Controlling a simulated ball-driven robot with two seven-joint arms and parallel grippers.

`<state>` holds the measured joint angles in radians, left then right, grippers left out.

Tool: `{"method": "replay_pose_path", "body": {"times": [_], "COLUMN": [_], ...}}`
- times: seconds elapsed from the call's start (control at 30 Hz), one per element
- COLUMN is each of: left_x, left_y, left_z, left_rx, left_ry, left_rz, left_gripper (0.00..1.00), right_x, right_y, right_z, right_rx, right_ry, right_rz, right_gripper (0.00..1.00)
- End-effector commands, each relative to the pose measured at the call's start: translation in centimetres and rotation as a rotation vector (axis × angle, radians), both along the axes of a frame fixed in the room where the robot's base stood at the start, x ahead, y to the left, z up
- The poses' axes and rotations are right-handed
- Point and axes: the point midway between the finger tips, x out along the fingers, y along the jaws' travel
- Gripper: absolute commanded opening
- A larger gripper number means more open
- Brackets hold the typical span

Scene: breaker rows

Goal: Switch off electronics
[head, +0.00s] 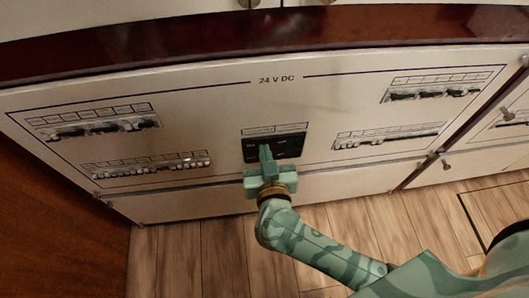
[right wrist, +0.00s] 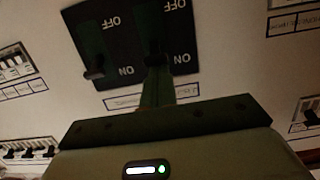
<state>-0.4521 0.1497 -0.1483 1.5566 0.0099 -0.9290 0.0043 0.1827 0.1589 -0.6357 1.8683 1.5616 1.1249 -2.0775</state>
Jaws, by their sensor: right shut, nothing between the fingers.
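A black switch plate (head: 290,146) sits low in the middle of the white panel (head: 230,110) marked "24 V DC". In the right wrist view the plate (right wrist: 125,30) shows upside down, with two dark toggles and ON and OFF lettering. The left toggle (right wrist: 95,68) points toward its ON lettering. The other toggle (right wrist: 155,55) is just beyond my fingertips and partly hidden by them; its exact position is hard to tell. My right gripper (head: 266,153) is shut and empty, its tips in front of the plate's left part. I cannot tell whether they touch. My left gripper is not in view.
Rows of breakers (head: 95,128) are at the panel's left, with another row (head: 150,163) below. More breaker rows (head: 432,91) are at the right. A dark red ledge (head: 200,42) runs above, a brown wooden side (head: 50,220) stands left, and wooden floor (head: 190,255) lies below.

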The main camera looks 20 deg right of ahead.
Motion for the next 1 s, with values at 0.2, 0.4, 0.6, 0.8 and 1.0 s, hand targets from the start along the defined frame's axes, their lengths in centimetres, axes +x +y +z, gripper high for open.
{"method": "replay_pose_path", "body": {"times": [0.2, 0.4, 0.6, 0.8, 1.0], "left_x": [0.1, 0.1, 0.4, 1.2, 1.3], "left_y": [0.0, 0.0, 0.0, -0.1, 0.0], "left_z": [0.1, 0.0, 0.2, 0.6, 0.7], "left_rx": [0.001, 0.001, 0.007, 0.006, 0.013], "left_ry": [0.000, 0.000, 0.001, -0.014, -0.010], "left_rz": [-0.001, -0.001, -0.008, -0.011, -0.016], "left_gripper": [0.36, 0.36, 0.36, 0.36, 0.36], "right_x": [0.0, 0.0, -0.2, -0.3, -0.5], "right_y": [0.0, 0.0, 0.1, 0.1, 0.1], "right_z": [0.0, -0.1, -0.3, -0.5, -0.6], "right_rx": [0.000, -0.001, -0.014, -0.021, -0.030], "right_ry": [-0.001, -0.005, -0.044, -0.070, -0.103], "right_rz": [0.000, 0.000, 0.000, 0.000, 0.001], "right_gripper": [0.00, 0.00, 0.00, 0.00, 0.00]}}
